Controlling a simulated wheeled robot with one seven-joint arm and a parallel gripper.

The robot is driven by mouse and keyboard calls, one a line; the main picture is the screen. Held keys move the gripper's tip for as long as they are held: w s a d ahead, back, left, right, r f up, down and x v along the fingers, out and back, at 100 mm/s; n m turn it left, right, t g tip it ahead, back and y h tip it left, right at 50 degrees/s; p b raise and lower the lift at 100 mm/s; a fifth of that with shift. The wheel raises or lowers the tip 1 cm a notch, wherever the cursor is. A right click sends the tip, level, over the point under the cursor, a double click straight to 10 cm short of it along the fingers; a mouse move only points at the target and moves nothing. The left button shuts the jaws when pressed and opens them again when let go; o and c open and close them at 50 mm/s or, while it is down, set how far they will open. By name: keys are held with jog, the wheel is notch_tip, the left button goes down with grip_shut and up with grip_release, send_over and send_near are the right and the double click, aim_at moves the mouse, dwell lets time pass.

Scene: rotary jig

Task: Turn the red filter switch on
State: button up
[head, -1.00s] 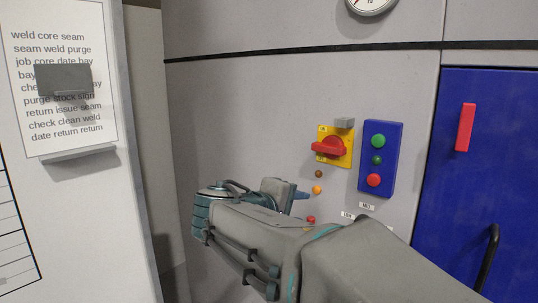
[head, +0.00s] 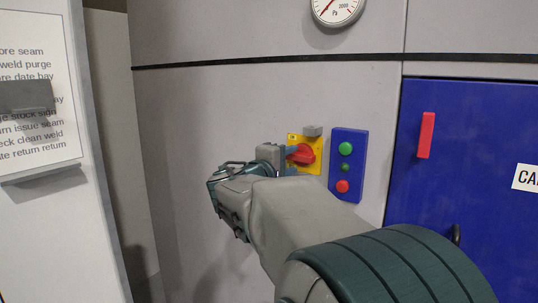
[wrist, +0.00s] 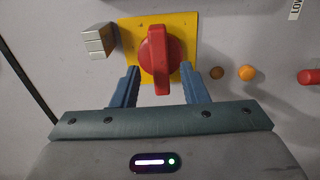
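The red filter switch (head: 303,153) is a red rotary handle on a yellow plate (head: 313,140) on the grey wall panel. In the head view its handle lies roughly level, and my gripper (head: 290,160) partly covers it from the left. In the wrist view the red handle (wrist: 158,55) points up and down the picture over the yellow plate (wrist: 188,35). My gripper (wrist: 160,73) is open, one blue finger on each side of the handle's near end. A gap shows between handle and each finger, so it is not gripped.
A grey block (wrist: 98,41) sticks out beside the plate. A blue box (head: 347,170) with green and red buttons is close on the right. Brown and orange lamps (wrist: 247,73) sit beside the right finger. A blue door (head: 480,130) and pressure gauge (head: 337,8) are farther off.

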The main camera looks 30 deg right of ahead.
aim_at(300, 156)
jog(key=shift+x, duration=1.35)
grip_shut()
